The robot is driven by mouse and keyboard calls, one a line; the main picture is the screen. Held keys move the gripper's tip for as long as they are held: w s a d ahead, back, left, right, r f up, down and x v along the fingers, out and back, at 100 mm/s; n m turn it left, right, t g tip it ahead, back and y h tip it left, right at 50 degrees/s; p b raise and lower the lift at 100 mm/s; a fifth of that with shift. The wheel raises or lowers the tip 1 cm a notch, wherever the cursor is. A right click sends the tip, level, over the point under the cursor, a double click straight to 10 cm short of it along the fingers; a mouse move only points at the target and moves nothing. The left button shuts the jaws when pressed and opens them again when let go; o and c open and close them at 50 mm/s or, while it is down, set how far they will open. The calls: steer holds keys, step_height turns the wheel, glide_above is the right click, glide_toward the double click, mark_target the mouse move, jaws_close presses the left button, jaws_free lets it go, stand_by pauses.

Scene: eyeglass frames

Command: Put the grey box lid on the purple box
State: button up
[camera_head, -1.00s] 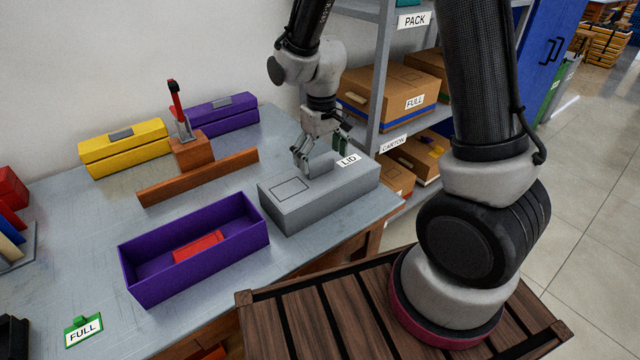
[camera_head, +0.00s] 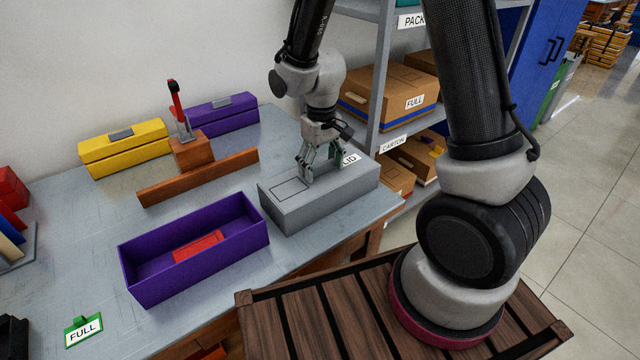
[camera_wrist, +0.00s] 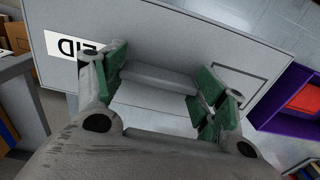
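The grey box lid (camera_head: 298,205), marked LID, lies at the table's right side. In the wrist view, the lid (camera_wrist: 200,30) fills most of the picture, with a raised grey handle (camera_wrist: 160,80) in its middle. My gripper (camera_head: 320,176) is over the lid at this handle. In the wrist view its green-padded fingers (camera_wrist: 163,95) are apart, one at each end of the handle, with gaps visible. The open purple box (camera_head: 150,292) stands left of the lid, with a red item (camera_head: 198,246) inside. The box's edge (camera_wrist: 285,85) also shows in the wrist view.
A wooden block (camera_head: 192,153) with a red-handled clamp and a wooden bar (camera_head: 200,178) stand behind the purple box. A yellow box (camera_head: 125,148) and a closed purple box (camera_head: 222,113) are near the wall. A shelf with cartons (camera_head: 395,98) stands right. A FULL tag (camera_head: 84,330) lies front left.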

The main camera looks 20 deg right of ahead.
steer(key=shift+c, duration=0.5)
steer(key=shift+r, duration=2)
steer(key=shift+r, duration=0.15)
